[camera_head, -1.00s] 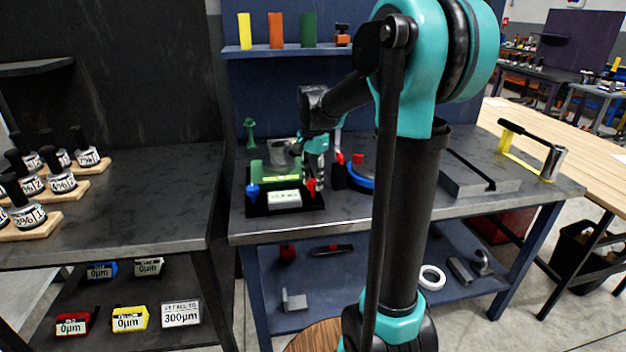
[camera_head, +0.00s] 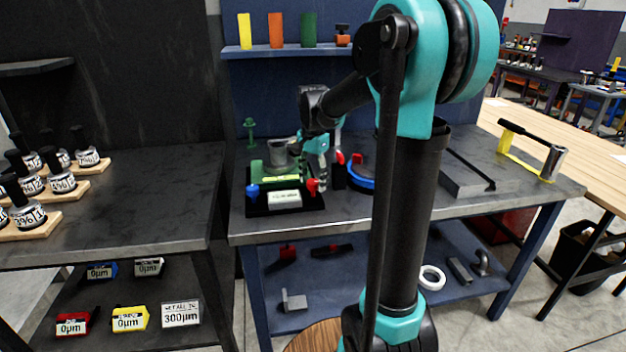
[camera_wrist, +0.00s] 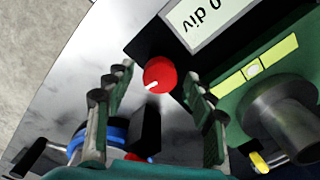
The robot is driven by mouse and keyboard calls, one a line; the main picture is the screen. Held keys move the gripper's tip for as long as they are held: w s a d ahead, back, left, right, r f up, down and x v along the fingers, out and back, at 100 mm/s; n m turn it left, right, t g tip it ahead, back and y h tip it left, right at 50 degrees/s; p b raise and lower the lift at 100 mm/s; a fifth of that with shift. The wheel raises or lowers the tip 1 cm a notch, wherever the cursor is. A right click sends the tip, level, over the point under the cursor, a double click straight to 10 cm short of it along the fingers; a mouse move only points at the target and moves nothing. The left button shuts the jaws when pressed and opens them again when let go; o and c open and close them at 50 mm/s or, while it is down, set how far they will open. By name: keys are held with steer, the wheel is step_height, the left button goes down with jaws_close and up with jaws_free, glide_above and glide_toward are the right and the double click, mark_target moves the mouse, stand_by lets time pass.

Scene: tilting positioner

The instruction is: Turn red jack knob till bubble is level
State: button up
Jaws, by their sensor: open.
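The tilting positioner (camera_head: 258,209) stands on the blue bench with a green plate, a white display and a blue knob (camera_head: 252,190) at its left. The red jack knob (camera_head: 312,186) is at its right front corner. In the wrist view the red knob (camera_wrist: 160,74), with a white mark toward its lower left, lies between the open fingers of my gripper (camera_wrist: 156,85), apparently without contact. The display (camera_wrist: 212,15) is partly cut off and reads upside down, ending in "0 div". The yellow-green vial (camera_wrist: 232,84) shows a pale bubble (camera_wrist: 253,70) near its middle.
A grey cylinder (camera_wrist: 282,112) stands on the green plate close to the right finger. A blue ring-shaped part (camera_head: 360,181) with red pieces sits right of the positioner. A grey block (camera_head: 478,182) and a yellow-framed tool (camera_head: 530,150) lie further right. The bench front is clear.

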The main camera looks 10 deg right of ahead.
mark_target(313, 181)
step_height(313, 181, up, 12)
stand_by(0.6)
